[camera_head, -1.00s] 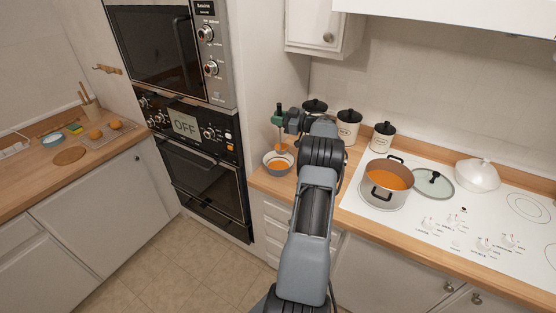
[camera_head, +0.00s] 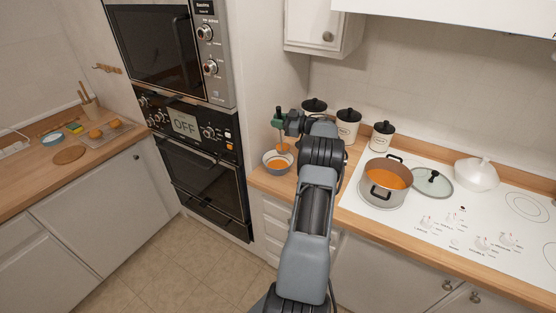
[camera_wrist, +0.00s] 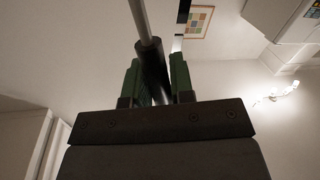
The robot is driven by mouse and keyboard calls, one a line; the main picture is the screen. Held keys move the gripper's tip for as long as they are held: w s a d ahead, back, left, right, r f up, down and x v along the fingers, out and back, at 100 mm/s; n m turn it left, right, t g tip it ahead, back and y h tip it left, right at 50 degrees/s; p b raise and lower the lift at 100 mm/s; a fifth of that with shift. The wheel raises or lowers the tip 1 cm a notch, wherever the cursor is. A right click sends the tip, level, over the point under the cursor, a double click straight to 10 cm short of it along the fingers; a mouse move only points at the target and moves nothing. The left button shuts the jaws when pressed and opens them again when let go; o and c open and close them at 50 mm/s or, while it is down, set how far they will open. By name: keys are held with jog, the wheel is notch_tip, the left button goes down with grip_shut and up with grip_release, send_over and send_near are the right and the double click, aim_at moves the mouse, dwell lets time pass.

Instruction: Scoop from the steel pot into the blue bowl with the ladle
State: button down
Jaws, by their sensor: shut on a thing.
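The steel pot (camera_head: 385,194) stands on the white hob with its lid off and orange food inside. A grey-blue bowl (camera_head: 267,166) sits on the wooden counter left of the hob, with orange food in it. My gripper (camera_head: 279,119) is above this bowl. In the wrist view my gripper (camera_wrist: 155,82) is shut on the dark handle of the ladle (camera_wrist: 151,62), whose metal shaft runs out of the picture. The ladle's head (camera_head: 282,148) hangs just over the bowl and looks orange. Whether food lies in it is too small to tell.
A glass lid (camera_head: 433,184) lies right of the pot, with a white lidded dish (camera_head: 477,175) beyond. Several canisters (camera_head: 348,125) stand along the wall behind my arm. A wall oven (camera_head: 205,185) is left of the bowl. A small blue dish (camera_head: 53,139) sits on the far-left counter.

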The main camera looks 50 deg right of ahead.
jog(key=shift+s+a+n, duration=0.1)
jog(key=shift+a+n, duration=0.2)
jog(key=shift+a, duration=0.2)
jog(key=shift+s+a+f+n, duration=0.15)
jog(key=shift+a+n, duration=0.25)
jog(key=shift+a, duration=0.25)
dwell(0.6)
jog(key=shift+s+a+f+n+g+h, duration=0.1)
jog(key=shift+a+f+n+g+h, duration=0.3)
jog(key=shift+a+f+n, duration=0.7)
dwell(1.5)
jog(key=shift+n+h, duration=0.5)
jog(key=shift+n, duration=0.3)
jog(key=shift+s+a+f, duration=0.1)
jog(key=shift+a+f, duration=0.4)
jog(key=shift+a, duration=0.3)
jog(key=shift+s+a+f, duration=0.1)
jog(key=shift+a+f, duration=0.35)
jog(key=shift+a, duration=0.35)
jog(key=shift+a+f, duration=0.5)
jog(key=shift+a, duration=0.3)
dwell(0.5)
